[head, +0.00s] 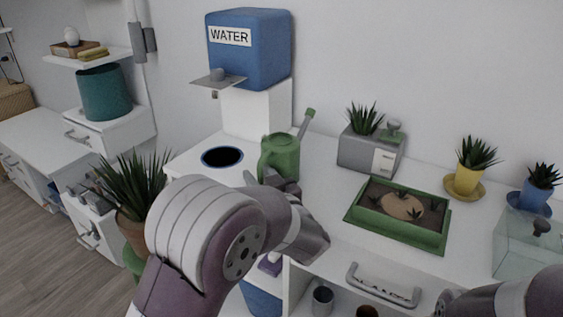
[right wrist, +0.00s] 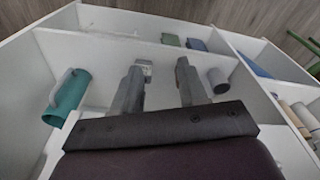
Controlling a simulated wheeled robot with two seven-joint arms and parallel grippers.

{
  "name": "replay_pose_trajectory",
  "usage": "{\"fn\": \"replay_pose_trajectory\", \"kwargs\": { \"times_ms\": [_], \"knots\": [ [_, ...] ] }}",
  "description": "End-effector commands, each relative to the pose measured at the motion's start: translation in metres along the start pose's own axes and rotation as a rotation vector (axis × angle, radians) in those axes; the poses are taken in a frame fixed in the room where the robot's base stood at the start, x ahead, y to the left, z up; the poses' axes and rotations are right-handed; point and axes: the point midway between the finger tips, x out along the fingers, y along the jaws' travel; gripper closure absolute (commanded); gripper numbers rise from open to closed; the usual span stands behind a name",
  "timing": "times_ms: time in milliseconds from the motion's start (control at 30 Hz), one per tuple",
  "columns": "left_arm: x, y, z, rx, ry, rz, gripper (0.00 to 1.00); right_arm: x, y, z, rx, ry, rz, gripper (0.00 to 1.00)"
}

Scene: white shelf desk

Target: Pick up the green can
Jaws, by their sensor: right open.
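The green can (head: 282,157) is a watering can with a spout rising to the right and a handle on its left side. It stands upright on the white desk top (head: 325,182), right of the round dark hole. My left gripper (head: 262,179) is at the can's lower front, partly hidden behind my own arm. Whether its fingers touch the can or are spread cannot be told. My right gripper (right wrist: 160,78) is open and empty, its two fingers apart in front of white shelf compartments.
A blue water tank (head: 255,62) stands behind the can. A grey planter (head: 365,152) and a green planting tray (head: 395,240) stand to its right. A potted plant (head: 132,222) is at the left. A teal handled cylinder (right wrist: 68,96) and a grey cup (right wrist: 217,80) flank my right fingers.

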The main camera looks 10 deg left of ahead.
Motion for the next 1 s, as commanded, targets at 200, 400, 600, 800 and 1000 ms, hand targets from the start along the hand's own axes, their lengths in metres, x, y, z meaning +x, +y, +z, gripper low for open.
{"fn": "replay_pose_trajectory", "kwargs": {
  "times_ms": [200,400,600,800,1000],
  "knots": [
    [0.000,0.000,-0.001,0.000,0.000,0.001,0.87,-0.001,0.000,0.000,0.000,0.000,0.000,0.57],
    [-0.001,0.000,-0.001,-0.002,0.001,0.000,1.00,-0.001,0.000,0.000,0.000,0.000,0.000,0.57],
    [-0.001,0.000,-0.011,-0.003,0.002,0.001,1.00,-0.006,0.000,-0.001,0.000,0.000,0.000,0.57],
    [-0.001,0.001,-0.063,-0.008,0.004,0.000,1.00,-0.030,0.000,-0.004,0.000,0.000,0.000,0.57],
    [0.001,-0.002,-0.102,-0.004,0.002,-0.006,1.00,-0.047,0.000,-0.006,0.000,0.000,0.000,0.57]
  ]
}}
